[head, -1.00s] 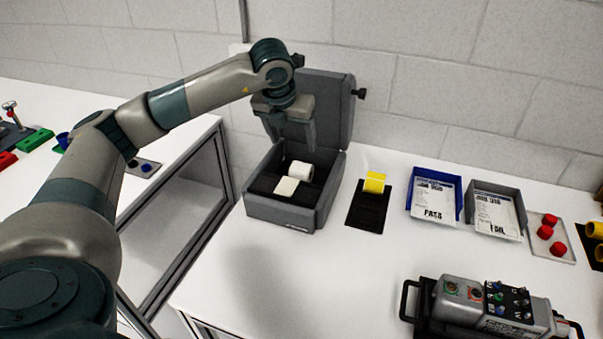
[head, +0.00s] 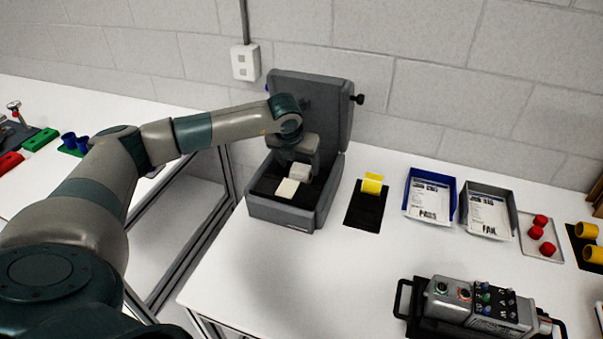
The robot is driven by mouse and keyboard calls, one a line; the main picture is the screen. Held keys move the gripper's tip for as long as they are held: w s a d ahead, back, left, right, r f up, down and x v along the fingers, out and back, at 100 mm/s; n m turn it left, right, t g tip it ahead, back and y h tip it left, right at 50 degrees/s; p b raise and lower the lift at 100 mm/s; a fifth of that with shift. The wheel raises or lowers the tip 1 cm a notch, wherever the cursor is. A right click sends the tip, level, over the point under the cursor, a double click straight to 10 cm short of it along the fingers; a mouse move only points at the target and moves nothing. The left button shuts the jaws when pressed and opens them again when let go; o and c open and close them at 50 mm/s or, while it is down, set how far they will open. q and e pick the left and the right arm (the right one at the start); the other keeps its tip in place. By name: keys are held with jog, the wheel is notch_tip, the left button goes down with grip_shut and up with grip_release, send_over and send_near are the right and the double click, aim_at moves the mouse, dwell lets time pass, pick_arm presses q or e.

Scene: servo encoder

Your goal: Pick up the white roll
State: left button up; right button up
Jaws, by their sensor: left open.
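The white roll (head: 299,172) lies in the open grey case (head: 278,214), with a flat pale block (head: 287,188) just in front of it. My left gripper (head: 299,170) is lowered into the case from above, around or right beside the roll. It is open, and its near parts hide the upper part of the roll. I cannot tell whether the fingers touch it. My right gripper does not show.
The raised case lid (head: 335,105) stands behind my left gripper. To the right are a yellow part on a black mat (head: 364,212), a blue tray (head: 408,200), a grey tray (head: 464,212) and a control box (head: 475,305). The table in front of the case is clear.

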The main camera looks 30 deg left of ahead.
aim_at(301, 168)
pick_arm(q)
jog(key=shift+w+a+f+p, duration=0.1)
jog(key=shift+w+f+p, duration=0.3)
jog(key=shift+p, duration=0.4)
jog(key=p+x, duration=0.1)
jog(key=x, duration=0.1)
jog(key=shift+w+f+p, duration=0.2)
jog(key=shift+f+p, duration=0.15)
jog(key=shift+p, duration=0.05)
jog(key=shift+w+a+f, duration=0.15)
jog(key=shift+w+f, duration=0.05)
jog(key=shift+f, duration=0.4)
jog(key=c, duration=1.2)
